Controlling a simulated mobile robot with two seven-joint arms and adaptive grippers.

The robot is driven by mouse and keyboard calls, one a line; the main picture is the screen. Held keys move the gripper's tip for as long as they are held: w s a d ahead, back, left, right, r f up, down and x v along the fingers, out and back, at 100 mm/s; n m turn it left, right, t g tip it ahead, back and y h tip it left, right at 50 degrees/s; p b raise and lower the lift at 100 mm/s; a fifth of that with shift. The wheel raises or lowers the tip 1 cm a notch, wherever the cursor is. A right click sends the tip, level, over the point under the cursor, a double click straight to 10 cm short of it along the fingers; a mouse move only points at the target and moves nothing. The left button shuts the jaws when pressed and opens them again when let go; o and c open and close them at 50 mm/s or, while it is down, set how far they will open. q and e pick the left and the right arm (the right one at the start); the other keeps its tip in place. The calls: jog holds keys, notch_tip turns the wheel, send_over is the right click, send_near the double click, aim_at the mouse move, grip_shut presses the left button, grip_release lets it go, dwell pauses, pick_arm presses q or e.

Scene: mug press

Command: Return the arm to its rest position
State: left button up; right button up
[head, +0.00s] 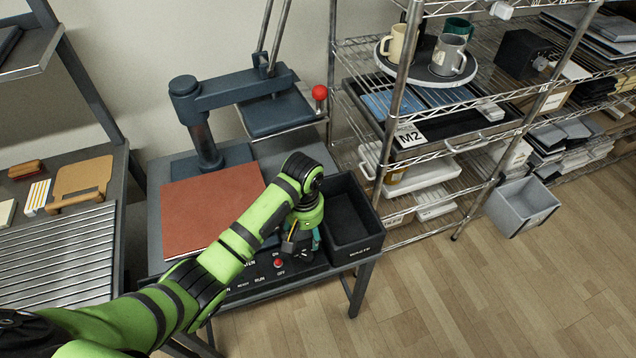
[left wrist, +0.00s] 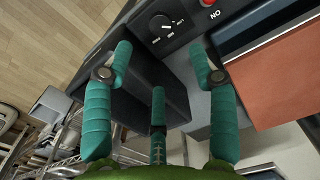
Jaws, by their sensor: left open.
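My left arm (head: 245,235) is green and black and reaches from the lower left over the press bench. Its gripper (head: 302,238) hangs low by the control panel (head: 250,284), beside the waste bin (head: 351,238). Much of the gripper is hidden by the wrist in the head view. In the left wrist view the teal fingers of the gripper (left wrist: 160,55) are spread wide with nothing between them. A rotary knob (left wrist: 162,26) on the panel lies beyond the fingertips, apart from them as far as I can tell. My right gripper is not in view.
The press (head: 205,110) stands behind a red-brown mat (head: 212,208). Its red-balled lever (head: 319,92) rises behind the arm. A wire shelf (head: 400,120) with mugs on a round tray (head: 388,68) stands to the right. A grey bin (head: 520,205) and clear floor lie farther right.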

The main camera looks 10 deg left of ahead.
pick_arm(q)
jog(key=s+f+m+t+h, duration=0.15)
jog(key=s+m, duration=0.25)
jog(key=s, duration=0.7)
jog(key=s+a+r+m+t+y, duration=0.1)
jog(key=s+a+r+m+t, duration=0.3)
jog(key=s, duration=0.8)
notch_tip(320, 180, down, 24)
jog(key=s+a+f+n+g+b, duration=0.1)
jog(key=s+g+b, duration=0.1)
jog(key=g, duration=0.1)
jog(key=s+a+f+g+b, duration=0.1)
jog(key=s+a+f, duration=0.2)
jog(key=s+f, duration=1.1)
jog(key=shift+s, duration=0.75)
jog(key=shift+f+g+y, duration=0.1)
jog(key=shift+g+y, duration=0.15)
